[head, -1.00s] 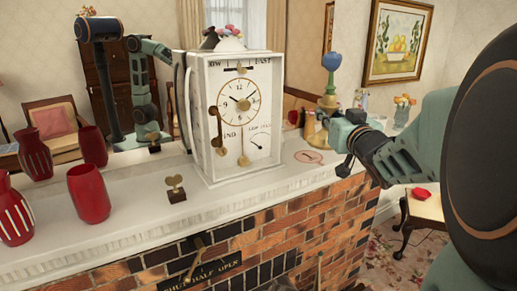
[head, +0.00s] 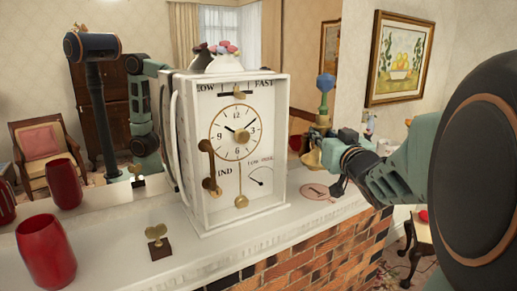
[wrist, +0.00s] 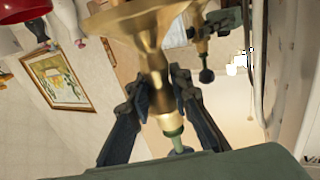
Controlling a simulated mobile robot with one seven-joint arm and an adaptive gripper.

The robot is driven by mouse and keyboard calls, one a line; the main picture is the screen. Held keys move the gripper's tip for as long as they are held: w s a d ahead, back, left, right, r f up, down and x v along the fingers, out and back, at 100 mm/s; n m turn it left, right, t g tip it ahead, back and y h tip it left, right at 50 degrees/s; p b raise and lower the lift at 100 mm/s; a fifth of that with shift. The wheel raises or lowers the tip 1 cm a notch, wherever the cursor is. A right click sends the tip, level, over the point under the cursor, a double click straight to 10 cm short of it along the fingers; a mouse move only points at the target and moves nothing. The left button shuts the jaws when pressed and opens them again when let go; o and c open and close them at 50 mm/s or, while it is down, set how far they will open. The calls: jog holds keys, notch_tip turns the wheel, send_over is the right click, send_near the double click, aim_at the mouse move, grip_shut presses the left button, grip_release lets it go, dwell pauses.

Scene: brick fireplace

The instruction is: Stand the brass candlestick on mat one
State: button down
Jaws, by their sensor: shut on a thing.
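The brass candlestick (head: 312,153) has a flared base and carries a green stem with a blue top. My gripper (head: 331,143) is shut on its stem, and the candlestick looks roughly upright. In the wrist view my gripper (wrist: 158,82) has a finger on each side of the brass stem (wrist: 158,97), with the flared base beyond the fingertips. Mat one (head: 319,192), a thin pinkish disc marked 1, lies bare on the mantel right of the clock. The base appears above and behind the mat in the head view; I cannot tell its exact height.
The white clock (head: 237,150) stands close left of the mat. The white mantel (head: 215,245) has its front edge over brickwork. A small brass key-like piece (head: 158,240) and red vases (head: 46,250) stand further left. A mirror behind reflects my arm.

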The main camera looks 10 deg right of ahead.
aim_at(318, 166)
jog(key=shift+f+b, duration=3.2)
jog(key=shift+f, duration=0.95)
jog(key=shift+f, duration=0.15)
jog(key=c, duration=1.8)
grip_release()
jog(key=shift+f, duration=0.25)
jog(key=shift+o, duration=0.2)
jog(key=shift+r, duration=0.15)
jog(key=shift+s+a, duration=0.1)
